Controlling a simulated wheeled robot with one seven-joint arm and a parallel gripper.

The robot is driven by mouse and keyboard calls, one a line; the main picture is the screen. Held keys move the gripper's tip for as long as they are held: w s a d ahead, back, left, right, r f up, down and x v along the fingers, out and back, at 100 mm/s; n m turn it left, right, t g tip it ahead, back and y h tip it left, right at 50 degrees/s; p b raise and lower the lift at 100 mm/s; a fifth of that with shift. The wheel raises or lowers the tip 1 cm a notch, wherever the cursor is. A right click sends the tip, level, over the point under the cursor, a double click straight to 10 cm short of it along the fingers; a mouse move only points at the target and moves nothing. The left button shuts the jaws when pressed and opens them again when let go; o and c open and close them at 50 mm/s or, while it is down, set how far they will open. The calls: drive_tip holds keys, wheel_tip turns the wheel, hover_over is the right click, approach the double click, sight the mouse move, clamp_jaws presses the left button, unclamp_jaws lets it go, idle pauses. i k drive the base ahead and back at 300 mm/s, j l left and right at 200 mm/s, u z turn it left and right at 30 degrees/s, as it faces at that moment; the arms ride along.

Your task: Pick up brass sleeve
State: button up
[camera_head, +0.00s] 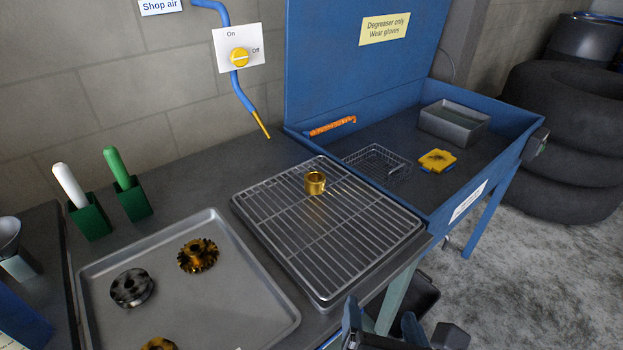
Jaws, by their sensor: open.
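The brass sleeve (315,183) is a short, shiny gold ring standing upright on the wire drying rack (283,236), near the rack's back half. My gripper (382,322) shows at the bottom edge of the view, in front of the bench and below the rack's front right corner. Its two dark fingers are apart with nothing seen between them. The gripper is well clear of the sleeve, and its lower part is cut off by the picture edge.
A grey tray (235,290) at left holds a dark gear (132,287) and oily gears (198,255). The blue parts washer (520,128) at right has a raised lid and holds a wire basket (377,161). An air hose (242,92) hangs behind the rack.

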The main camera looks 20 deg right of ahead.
sight(314, 181)
drive_tip(key=i, duration=0.85)
